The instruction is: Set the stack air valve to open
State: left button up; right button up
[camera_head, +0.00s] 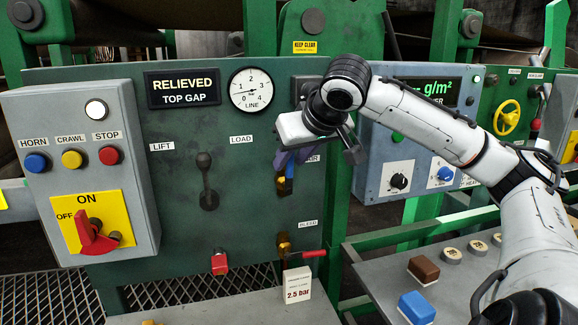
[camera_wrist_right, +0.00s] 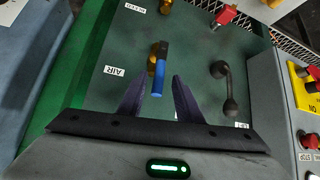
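The air valve has a blue lever (camera_head: 288,180) on a brass body, on the green panel left of the partly covered AIR label. In the head view my right gripper (camera_head: 297,158) partly covers it. In the right wrist view the blue lever (camera_wrist_right: 159,80) stands between the two dark fingers of my right gripper (camera_wrist_right: 160,84), with a gap on each side. The fingers are open, and no contact shows. The lever points upward on the panel from its brass body. My left gripper is not in view.
A line gauge (camera_head: 251,90) is above and a black lift/load lever (camera_head: 206,180) to the left. Below are a red-handled bleed valve (camera_head: 312,254) and a 2.5 bar card (camera_head: 297,285). A blue-grey control box (camera_head: 375,180) stands close on the right.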

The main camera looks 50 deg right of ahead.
jog(key=v, duration=0.8)
